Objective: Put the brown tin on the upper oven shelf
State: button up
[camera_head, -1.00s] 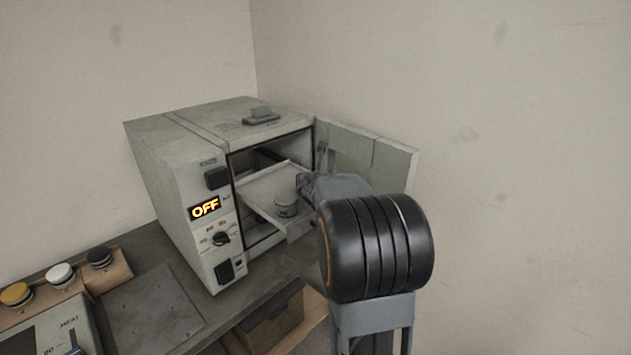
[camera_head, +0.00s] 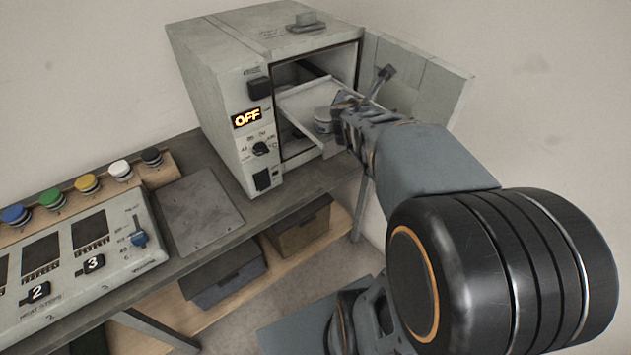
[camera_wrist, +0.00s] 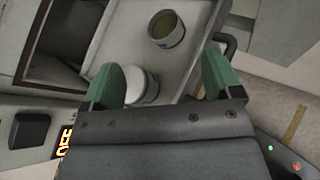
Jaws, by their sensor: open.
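A tin with a brown top (camera_wrist: 166,28) stands upright on the pulled-out oven shelf (camera_wrist: 203,18) in the wrist view. A white-topped tin (camera_wrist: 143,87) stands nearer my gripper on the same shelf, partly hidden by a finger and the gripper body. My gripper (camera_wrist: 162,80) is open, its green fingers pointing toward the shelf, with the white-topped tin between or below them. In the head view my gripper (camera_head: 345,118) is at the shelf's right edge, beside a pale tin (camera_head: 324,119); the brown tin is not clearly seen there.
The oven (camera_head: 232,90) stands on the bench with its display reading OFF. Its door (camera_head: 425,75) is open to the right, close behind my gripper. A control panel (camera_head: 80,250) and coloured buttons (camera_head: 87,183) are at the left.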

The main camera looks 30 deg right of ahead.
jog(key=s+a+f+m+g+y, duration=0.3)
jog(key=s+a+m, duration=0.4)
jog(key=m, duration=0.5)
jog(key=s+a+f+m+g+y, duration=0.3)
jog(key=s+a+f+m+y, duration=0.2)
jog(key=a+m, duration=0.7)
jog(key=shift+s+a, duration=0.3)
jog(key=shift+s, duration=0.95)
